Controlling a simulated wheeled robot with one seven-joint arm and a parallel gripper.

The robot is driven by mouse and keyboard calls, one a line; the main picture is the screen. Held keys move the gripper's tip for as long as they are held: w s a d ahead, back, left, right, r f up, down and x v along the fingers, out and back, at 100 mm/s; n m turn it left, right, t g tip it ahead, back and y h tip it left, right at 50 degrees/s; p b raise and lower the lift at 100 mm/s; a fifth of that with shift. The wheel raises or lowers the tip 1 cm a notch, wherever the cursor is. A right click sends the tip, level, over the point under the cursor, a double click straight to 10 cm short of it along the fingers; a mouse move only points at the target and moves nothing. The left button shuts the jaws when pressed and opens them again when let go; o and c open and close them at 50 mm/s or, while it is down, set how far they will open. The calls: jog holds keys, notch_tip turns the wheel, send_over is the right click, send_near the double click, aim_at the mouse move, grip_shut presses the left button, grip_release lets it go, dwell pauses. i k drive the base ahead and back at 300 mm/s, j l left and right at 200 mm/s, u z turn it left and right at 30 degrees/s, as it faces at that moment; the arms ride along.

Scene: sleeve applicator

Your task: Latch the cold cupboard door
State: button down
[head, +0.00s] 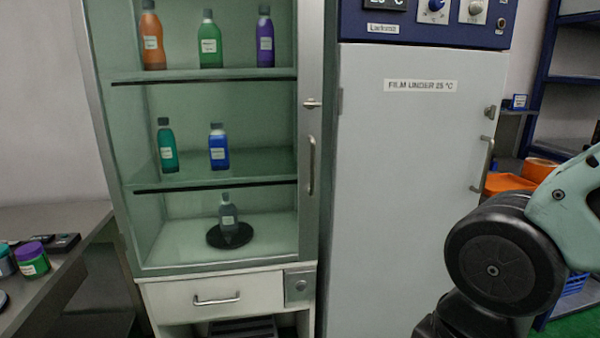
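The cold cupboard door (400,190) is a tall pale grey panel with a label (421,86) reading "FILM UNDER 25 °C". It stands under a dark blue control panel (385,28). It looks closed or nearly so; I cannot tell whether a small gap is left at its right edge. A small metal latch (490,112) is at the upper right edge, its setting too small to read. A vertical bar handle (484,164) is below it. My gripper is not in view; only part of my arm shows at the lower right, in front of the door's lower right corner.
A glass-fronted cabinet (309,225) with several bottles on shelves stands directly left, with its own latch (312,104) and handle (311,165). A side counter (70,225) is at far left. Blue shelving (575,80) with orange bins (510,183) is at right.

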aim_at(490, 111)
jog(key=z, duration=0.7)
jog(key=i+l+u, duration=0.1)
jog(key=l, duration=0.2)
jog(key=i+l+u, duration=0.1)
jog(key=i+l, duration=0.15)
jog(key=i+l+u, duration=0.15)
jog(key=l, duration=0.2)
jog(key=i+l+u, duration=0.1)
jog(key=l, duration=0.2)
